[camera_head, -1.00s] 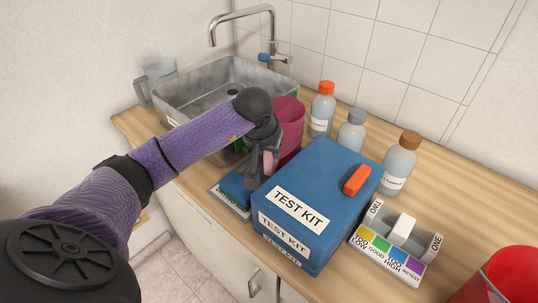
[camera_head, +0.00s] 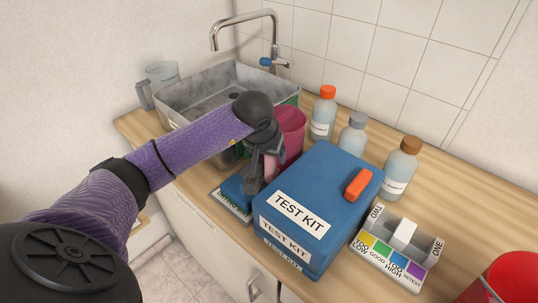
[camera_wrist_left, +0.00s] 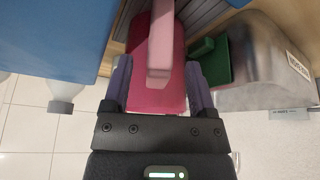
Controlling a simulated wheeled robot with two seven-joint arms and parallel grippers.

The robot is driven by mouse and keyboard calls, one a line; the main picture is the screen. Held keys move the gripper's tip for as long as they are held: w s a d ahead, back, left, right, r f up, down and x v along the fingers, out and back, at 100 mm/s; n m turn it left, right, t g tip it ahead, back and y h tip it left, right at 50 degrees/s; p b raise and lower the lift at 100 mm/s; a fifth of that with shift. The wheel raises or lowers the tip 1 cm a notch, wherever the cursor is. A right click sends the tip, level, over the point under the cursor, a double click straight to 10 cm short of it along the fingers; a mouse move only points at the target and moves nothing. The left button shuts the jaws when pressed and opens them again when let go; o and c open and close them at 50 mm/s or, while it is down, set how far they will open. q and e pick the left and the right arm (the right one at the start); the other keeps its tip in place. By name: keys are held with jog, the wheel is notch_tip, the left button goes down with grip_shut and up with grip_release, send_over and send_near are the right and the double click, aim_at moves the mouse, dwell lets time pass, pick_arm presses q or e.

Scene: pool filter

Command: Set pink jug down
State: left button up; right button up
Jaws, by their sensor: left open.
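The pink jug (camera_head: 291,129) stands upright, as far as I can tell, on the wooden counter between the metal sink and the blue test kit box. My left gripper (camera_head: 264,170) is at the jug's near side and hides part of it. In the left wrist view the jug (camera_wrist_left: 150,99) shows with its paler handle (camera_wrist_left: 161,40) between the two fingers of the left gripper (camera_wrist_left: 160,78). The fingers are open, with a gap on each side of the handle. The jug's base is hidden in the head view. My right gripper is not in view.
The blue test kit box (camera_head: 335,190) with an orange piece on top stands close on the right. The metal sink (camera_head: 185,93) is behind left. Bottles (camera_head: 352,134) stand behind the box. A colour tester (camera_head: 400,248) and red bucket (camera_head: 512,280) are at the right.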

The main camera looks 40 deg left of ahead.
pick_arm(q)
jog(key=p+v, duration=0.1)
jog(key=v, duration=0.9)
jog(key=shift+p, duration=0.35)
jog(key=shift+d, duration=0.1)
